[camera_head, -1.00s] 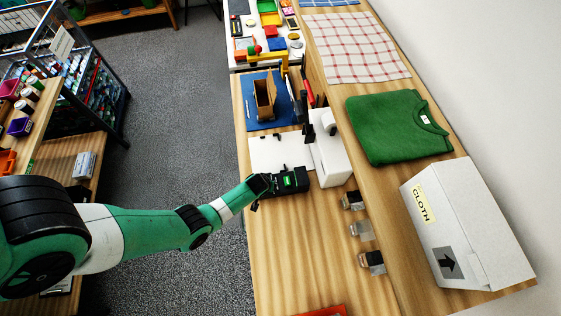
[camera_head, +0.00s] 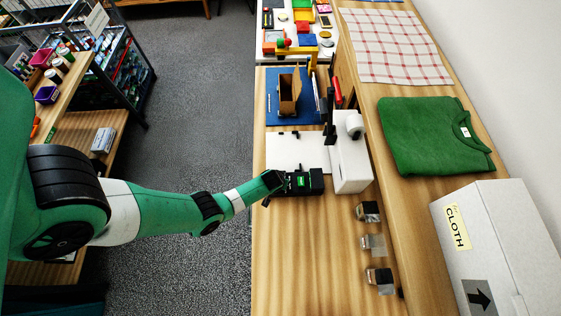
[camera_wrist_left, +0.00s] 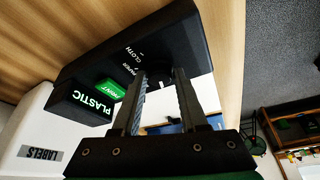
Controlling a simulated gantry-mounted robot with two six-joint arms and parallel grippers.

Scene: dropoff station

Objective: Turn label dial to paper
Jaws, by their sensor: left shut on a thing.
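The label printer shows as a white body (camera_head: 352,165) with a black control box (camera_head: 316,184) on the bench. In the left wrist view, the black control box (camera_wrist_left: 160,45) carries a lit screen reading PLASTIC (camera_wrist_left: 93,103), a green PRINT button (camera_wrist_left: 111,91) and the printed words PAPER and CLOTH near the dial. My left gripper (camera_head: 279,182) is at the box's left end. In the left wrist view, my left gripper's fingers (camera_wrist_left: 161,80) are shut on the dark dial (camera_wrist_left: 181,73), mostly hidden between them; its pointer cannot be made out. My right gripper is not in view.
A white board (camera_head: 290,151) lies behind the control box, and a blue mat (camera_head: 277,112) with an open brown box (camera_head: 289,94) beyond it. Small stamp-like blocks (camera_head: 373,243) stand at the right. A CLOTH box (camera_head: 500,235) and green shirt (camera_head: 425,135) rest on the shelf. The front bench is clear.

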